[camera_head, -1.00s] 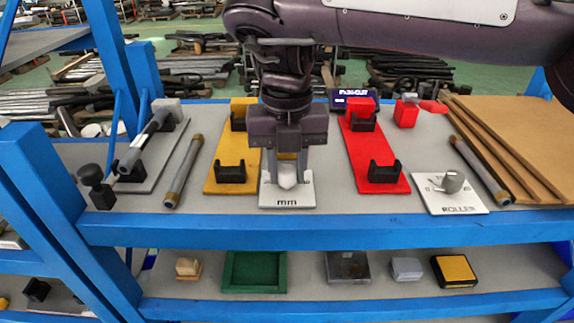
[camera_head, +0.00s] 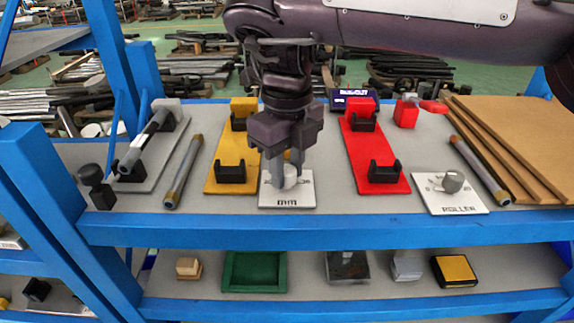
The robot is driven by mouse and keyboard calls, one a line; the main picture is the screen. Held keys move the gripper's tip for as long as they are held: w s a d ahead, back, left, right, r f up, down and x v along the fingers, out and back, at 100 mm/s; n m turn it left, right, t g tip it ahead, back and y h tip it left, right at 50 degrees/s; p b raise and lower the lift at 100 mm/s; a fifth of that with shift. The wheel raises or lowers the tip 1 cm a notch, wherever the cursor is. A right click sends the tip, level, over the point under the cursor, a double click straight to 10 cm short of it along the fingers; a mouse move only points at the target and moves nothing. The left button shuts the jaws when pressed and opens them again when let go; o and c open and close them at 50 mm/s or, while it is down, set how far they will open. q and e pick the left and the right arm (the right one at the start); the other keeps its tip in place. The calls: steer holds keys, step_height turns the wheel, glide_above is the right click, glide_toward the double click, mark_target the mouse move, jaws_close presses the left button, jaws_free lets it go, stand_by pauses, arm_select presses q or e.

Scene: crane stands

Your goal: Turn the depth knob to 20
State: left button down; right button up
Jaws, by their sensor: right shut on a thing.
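The depth knob (camera_head: 290,178) is a light round knob on a white plate (camera_head: 287,202) marked "mm", at the middle front of the shelf. My right gripper (camera_head: 286,172) comes down from above and is shut on the knob. The gripper stands turned at an angle to the plate. The fingers and knob cover most of the scale, so the number it points to cannot be read. My left gripper is not in view.
A yellow plate (camera_head: 228,158) and a red plate (camera_head: 372,152) with black cradles flank the knob. A second knob plate marked "ROLLER" (camera_head: 455,207) lies to the right. A dark display (camera_head: 350,93) stands behind. Brown boards (camera_head: 525,140) lie far right.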

mark_target(287, 168)
steer(key=shift+f, duration=0.1)
stand_by(0.4)
steer(key=o, duration=1)
steer(key=shift+c, duration=0.2)
step_height(287, 168, up, 8)
steer(key=shift+f, duration=0.1)
